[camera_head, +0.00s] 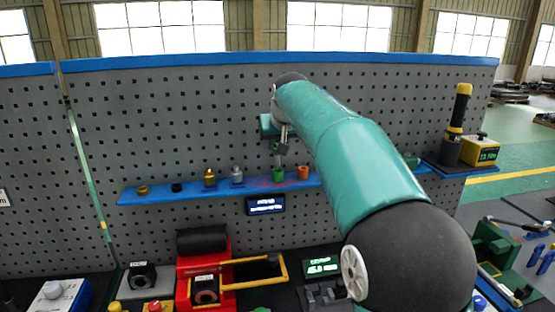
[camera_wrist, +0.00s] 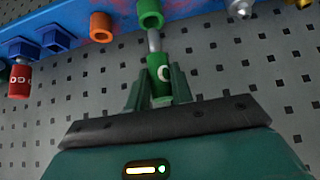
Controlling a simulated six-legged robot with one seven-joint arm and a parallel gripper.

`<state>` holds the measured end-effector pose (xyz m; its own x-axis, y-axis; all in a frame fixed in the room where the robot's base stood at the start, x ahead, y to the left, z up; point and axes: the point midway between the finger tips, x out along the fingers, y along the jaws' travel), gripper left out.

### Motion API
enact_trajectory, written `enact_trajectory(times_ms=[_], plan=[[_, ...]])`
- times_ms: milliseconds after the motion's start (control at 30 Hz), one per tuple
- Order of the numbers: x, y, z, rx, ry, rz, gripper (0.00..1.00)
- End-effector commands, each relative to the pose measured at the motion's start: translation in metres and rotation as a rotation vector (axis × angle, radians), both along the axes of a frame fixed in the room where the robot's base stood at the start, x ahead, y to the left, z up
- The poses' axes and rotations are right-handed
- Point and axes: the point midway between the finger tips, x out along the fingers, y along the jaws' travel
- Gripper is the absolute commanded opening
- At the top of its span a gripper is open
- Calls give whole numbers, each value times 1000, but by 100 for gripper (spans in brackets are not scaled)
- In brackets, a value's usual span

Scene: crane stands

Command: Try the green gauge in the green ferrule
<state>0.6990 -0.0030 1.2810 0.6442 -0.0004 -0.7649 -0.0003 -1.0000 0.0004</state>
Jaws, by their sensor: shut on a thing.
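The green gauge (camera_wrist: 160,75), with a pale letter-like mark and a grey pin, is held between the fingers of my gripper (camera_wrist: 158,90) in the wrist view. The green ferrule (camera_wrist: 151,14) is a short open ring on the blue shelf. The grey pin points at it, and its tip is at or very near the ferrule's rim; I cannot tell whether it has entered. In the head view my gripper (camera_head: 280,135) is above the green ferrule (camera_head: 278,174), with the pin upright over it. My arm hides part of the shelf to the right.
An orange ferrule (camera_head: 303,172) stands close beside the green one. The blue shelf (camera_head: 150,194) also bears silver, yellow and black pieces to the left. A red gauge (camera_wrist: 20,79) shows in the wrist view. A small display (camera_head: 265,205) hangs below the shelf. The pegboard (camera_head: 180,110) stands behind.

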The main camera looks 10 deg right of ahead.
Motion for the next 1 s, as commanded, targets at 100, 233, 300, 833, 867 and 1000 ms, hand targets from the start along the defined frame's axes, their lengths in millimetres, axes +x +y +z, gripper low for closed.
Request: enact_trajectory(times_ms=[100, 233, 300, 833, 867, 1000], plan=[[0, 0, 6, 0, -1, 0, 0], [0, 0, 11, 0, -1, 0, 0], [0, 0, 14, 0, 0, 0, 0], [0, 0, 33, 0, -1, 0, 0], [0, 0, 33, 0, -1, 0, 0], [0, 0, 33, 0, 0, 0, 0]])
